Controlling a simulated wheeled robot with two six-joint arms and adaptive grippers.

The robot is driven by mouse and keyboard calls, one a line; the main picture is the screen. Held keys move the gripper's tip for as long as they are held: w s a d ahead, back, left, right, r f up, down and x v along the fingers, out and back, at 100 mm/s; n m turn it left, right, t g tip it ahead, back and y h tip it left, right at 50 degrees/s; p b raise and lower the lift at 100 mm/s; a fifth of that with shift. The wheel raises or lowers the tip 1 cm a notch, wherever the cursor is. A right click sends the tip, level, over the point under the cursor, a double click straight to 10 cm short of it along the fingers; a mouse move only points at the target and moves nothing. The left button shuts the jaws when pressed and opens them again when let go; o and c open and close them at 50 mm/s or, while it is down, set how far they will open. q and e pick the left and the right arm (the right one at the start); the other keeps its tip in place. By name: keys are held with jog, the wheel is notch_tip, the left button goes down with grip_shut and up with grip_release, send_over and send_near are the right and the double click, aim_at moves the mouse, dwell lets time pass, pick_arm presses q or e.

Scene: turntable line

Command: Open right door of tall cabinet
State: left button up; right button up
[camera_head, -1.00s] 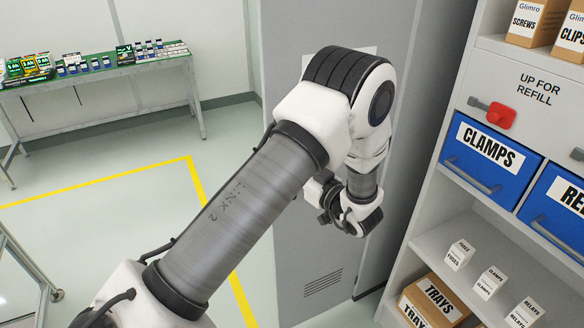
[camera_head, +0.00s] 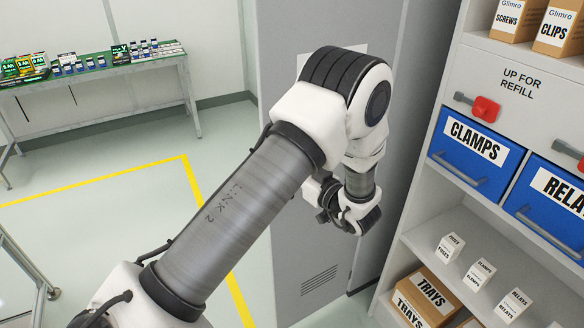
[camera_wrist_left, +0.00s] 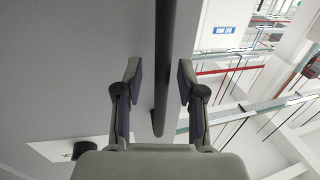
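The tall grey cabinet (camera_head: 285,150) stands at the middle of the head view, with a pale label and louvres low on its front. My left arm crosses in front of it and hides much of the front, including any handle there. My left gripper (camera_head: 328,198) is close to the cabinet front, partly hidden by its wrist. In the left wrist view, its two fingers (camera_wrist_left: 160,85) are apart, one on each side of a long dark bar handle (camera_wrist_left: 165,50). Gaps show between fingers and bar. I cannot tell whether the door is ajar. My right gripper is not in view.
A shelf unit (camera_head: 405,245) with blue bins (camera_head: 475,150) and cartons (camera_head: 425,297) stands close to the right of the cabinet. A green-topped table (camera_head: 100,73) is at the back left. The floor left of the cabinet is clear, with a yellow line (camera_head: 100,178).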

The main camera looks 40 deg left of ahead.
pick_arm(q)
jog(key=d, duration=0.7)
jog(key=shift+s+d, duration=0.25)
jog(key=shift+s, duration=0.15)
